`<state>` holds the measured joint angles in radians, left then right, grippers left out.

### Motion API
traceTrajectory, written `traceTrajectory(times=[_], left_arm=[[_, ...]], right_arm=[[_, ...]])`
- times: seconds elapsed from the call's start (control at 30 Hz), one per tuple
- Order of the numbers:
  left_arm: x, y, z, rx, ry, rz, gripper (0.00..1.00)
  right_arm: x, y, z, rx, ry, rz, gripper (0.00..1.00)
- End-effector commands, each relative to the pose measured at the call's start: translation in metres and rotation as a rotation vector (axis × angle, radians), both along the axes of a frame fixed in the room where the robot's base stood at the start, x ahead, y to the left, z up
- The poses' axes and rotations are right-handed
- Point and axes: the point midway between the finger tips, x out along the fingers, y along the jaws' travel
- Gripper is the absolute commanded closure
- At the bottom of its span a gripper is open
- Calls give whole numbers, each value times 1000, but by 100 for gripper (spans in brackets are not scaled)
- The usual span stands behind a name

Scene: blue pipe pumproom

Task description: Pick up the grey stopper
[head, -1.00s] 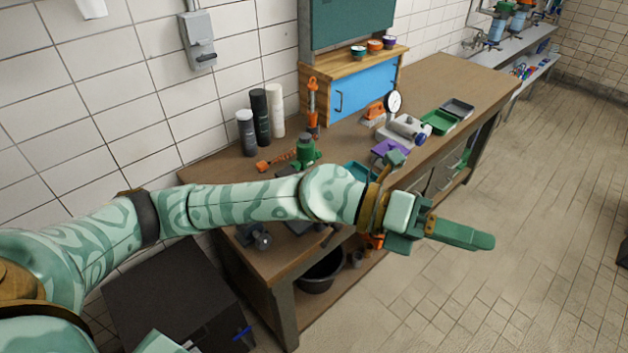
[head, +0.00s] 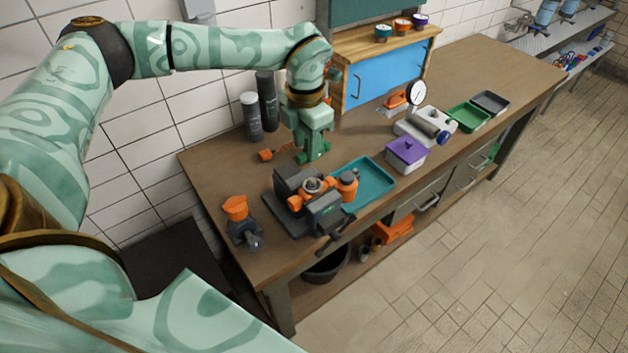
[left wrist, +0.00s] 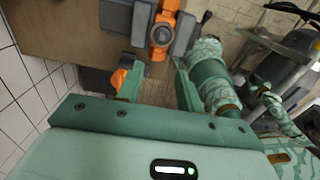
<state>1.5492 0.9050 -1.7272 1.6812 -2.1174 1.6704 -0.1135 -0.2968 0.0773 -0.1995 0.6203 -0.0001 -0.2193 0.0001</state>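A grey round piece (head: 312,185) sits in the orange pipe fitting (head: 298,196) at the dark vice (head: 283,210); it may be the grey stopper, but I cannot be sure. It also shows in the left wrist view (left wrist: 162,34). My left gripper (head: 308,150) points down above the bench, behind the vice and apart from the fitting. In the left wrist view my left gripper (left wrist: 156,80) has its fingers apart with nothing between them. My right gripper does not show.
An orange cup-like piece (head: 236,207) stands near a grey fitting (head: 250,240) on the bench's near left. A teal tray (head: 375,182) and a purple-lidded box (head: 406,152) lie right of the vice. Dark canisters (head: 251,117) stand near the wall.

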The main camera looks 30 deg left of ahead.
Motion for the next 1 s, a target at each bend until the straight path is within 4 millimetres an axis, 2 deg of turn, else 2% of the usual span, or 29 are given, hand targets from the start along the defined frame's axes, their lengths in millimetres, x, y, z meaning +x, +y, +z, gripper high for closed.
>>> traceTrajectory(times=[0.1,0.17,0.27,0.4,0.47,0.57,0.7,0.97,1.0], left_arm=[[1,-1,-31,0,5,-2,64],[2,-1,-42,1,4,-2,64],[2,-1,-55,-1,1,-3,64],[3,-2,-65,-1,0,-3,64],[3,-2,-72,-1,3,-2,64],[6,-5,-89,-1,4,-2,64],[6,-5,-109,-1,2,-3,64],[6,-5,-114,-2,1,-3,64],[6,-5,-114,-2,1,-3,69]], right_arm=[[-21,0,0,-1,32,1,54],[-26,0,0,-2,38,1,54],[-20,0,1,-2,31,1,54],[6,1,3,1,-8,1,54],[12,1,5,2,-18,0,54],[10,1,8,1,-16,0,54],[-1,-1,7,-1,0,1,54],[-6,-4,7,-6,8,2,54],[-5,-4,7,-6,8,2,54]])
